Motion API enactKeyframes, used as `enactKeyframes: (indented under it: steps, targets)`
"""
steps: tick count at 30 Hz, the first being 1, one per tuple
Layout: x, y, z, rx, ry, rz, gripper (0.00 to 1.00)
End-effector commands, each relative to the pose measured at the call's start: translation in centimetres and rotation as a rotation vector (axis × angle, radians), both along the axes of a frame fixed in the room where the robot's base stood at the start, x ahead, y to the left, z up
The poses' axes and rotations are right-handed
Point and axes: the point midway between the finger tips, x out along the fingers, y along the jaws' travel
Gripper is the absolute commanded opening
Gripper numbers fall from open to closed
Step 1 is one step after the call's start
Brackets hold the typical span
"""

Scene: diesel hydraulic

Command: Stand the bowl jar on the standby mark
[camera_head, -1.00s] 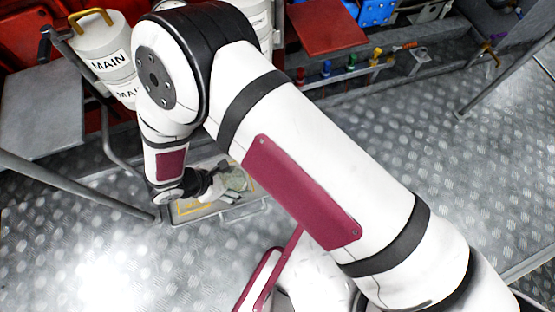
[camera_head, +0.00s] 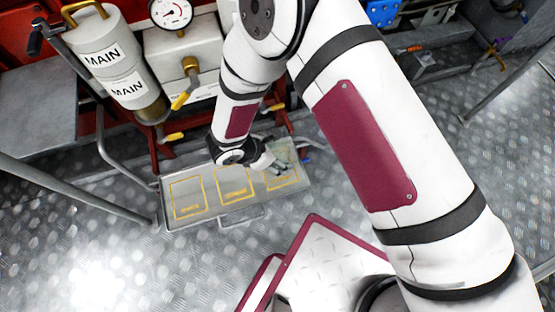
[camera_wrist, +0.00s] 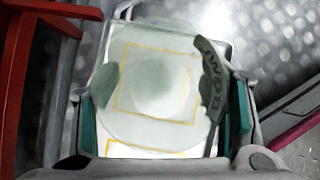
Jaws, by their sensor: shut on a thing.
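The bowl jar (camera_wrist: 158,85) is a clear, pale greenish round vessel, seen from above in the wrist view, with a grey lettered tag (camera_wrist: 212,75) at its right. My gripper (camera_wrist: 160,95) is shut on it, a finger at each side. A yellow-outlined square shows through the jar. In the head view my gripper (camera_head: 270,160) holds the jar (camera_head: 284,156) over the right-hand square (camera_head: 283,183) of a grey tray. The middle square (camera_head: 236,186) and left square (camera_head: 188,198) look empty. Their labels are too small to read surely. I cannot tell whether the jar touches the tray.
The tray (camera_head: 207,211) has a raised rim and a front handle. A white canister marked MAIN (camera_head: 105,55), a gauge (camera_head: 171,12) and a yellow-handled valve (camera_head: 186,88) stand behind it. A grey rail (camera_head: 75,190) runs at left. The floor in front is clear.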

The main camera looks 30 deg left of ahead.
Motion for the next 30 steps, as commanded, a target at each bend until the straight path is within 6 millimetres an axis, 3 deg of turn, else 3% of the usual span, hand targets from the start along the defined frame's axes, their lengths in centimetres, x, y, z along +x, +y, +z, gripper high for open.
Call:
enactKeyframes:
  steps: [6, 19, 20, 21, 22, 30]
  targets:
    - [0.1, -0.1, -3.4, 0.000, 0.001, -0.001, 0.32]
    - [0.2, 0.0, -3.9, 0.001, -0.001, 0.000, 0.32]
    - [0.1, 0.0, -3.8, 0.001, -0.001, 0.000, 0.72]
    - [0.1, 0.0, -3.8, 0.000, 0.000, -0.001, 0.81]
    - [0.1, 0.0, -3.8, 0.000, 0.000, -0.001, 0.85]
    - [0.1, 0.0, -3.8, 0.000, 0.000, -0.001, 0.85]
